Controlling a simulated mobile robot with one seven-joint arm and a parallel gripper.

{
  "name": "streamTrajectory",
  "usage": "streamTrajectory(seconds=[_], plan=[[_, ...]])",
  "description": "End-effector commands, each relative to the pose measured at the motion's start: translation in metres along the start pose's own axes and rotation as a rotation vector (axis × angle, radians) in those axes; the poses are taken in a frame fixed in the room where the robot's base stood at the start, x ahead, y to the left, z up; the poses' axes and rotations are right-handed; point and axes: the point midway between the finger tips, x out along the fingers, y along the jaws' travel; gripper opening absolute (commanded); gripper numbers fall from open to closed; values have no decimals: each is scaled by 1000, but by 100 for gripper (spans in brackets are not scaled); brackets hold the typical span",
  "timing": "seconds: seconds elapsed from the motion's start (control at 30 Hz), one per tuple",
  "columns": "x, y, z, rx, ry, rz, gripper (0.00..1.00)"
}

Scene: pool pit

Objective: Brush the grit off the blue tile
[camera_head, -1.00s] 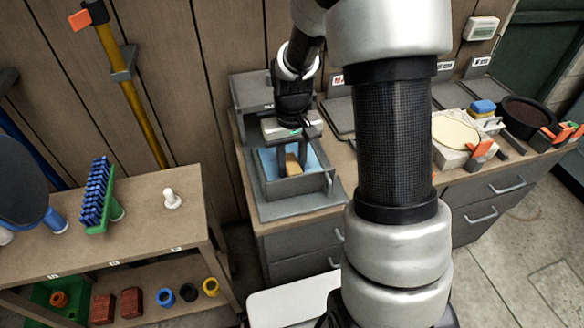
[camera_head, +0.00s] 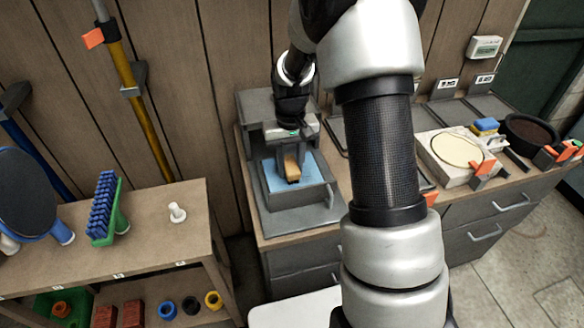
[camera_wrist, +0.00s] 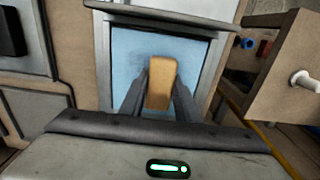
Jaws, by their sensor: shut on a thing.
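The blue tile (camera_head: 309,168) lies flat inside a grey open-topped frame on the counter. In the wrist view the tile (camera_wrist: 128,62) fills the frame's floor, with faint pale speckling on its surface. My gripper (camera_head: 285,165) is over the tile and shut on a tan block-shaped brush (camera_head: 292,170). In the wrist view the brush (camera_wrist: 161,82) sits between both fingers, above or against the tile; I cannot tell whether it touches. Its underside is hidden.
The grey frame's walls (camera_head: 300,203) surround the tile closely. A side bench (camera_head: 150,235) at left holds a blue-bristled brush (camera_head: 103,207) and a white peg (camera_head: 177,212). A stone block (camera_head: 452,157) and a dark bowl (camera_head: 527,133) stand farther right on the counter.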

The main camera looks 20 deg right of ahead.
Motion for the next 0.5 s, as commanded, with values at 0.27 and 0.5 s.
streamTrajectory(seconds=[0.27, 0.5], plan=[[2, 0, -24, 0, 0, 0, 11], [3, 1, -32, 0, 0, 0, 11]])
